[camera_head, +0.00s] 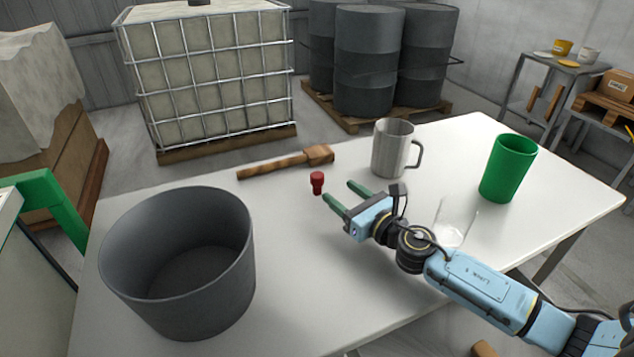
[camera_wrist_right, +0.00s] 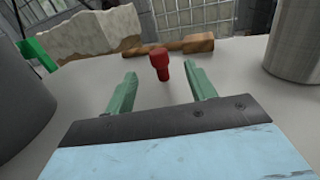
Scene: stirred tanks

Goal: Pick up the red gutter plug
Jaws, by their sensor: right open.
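The red gutter plug (camera_head: 317,182) stands upright on the white table, near its middle. It has a wider head on a narrower stem. My right gripper (camera_head: 338,191) is open and empty, with its two green fingers pointing toward the plug. In the right wrist view the plug (camera_wrist_right: 160,64) shows just beyond the fingertips, between the lines of the two fingers (camera_wrist_right: 163,82). The plug is apart from both fingers. My left gripper is not in view.
A wooden mallet (camera_head: 290,161) lies behind the plug. A metal mug (camera_head: 391,148) stands behind the right gripper. A green cup (camera_head: 508,168) and a clear glass (camera_head: 453,225) stand to the right. A large grey tub (camera_head: 180,262) stands at left. The table's (camera_head: 300,270) front middle is clear.

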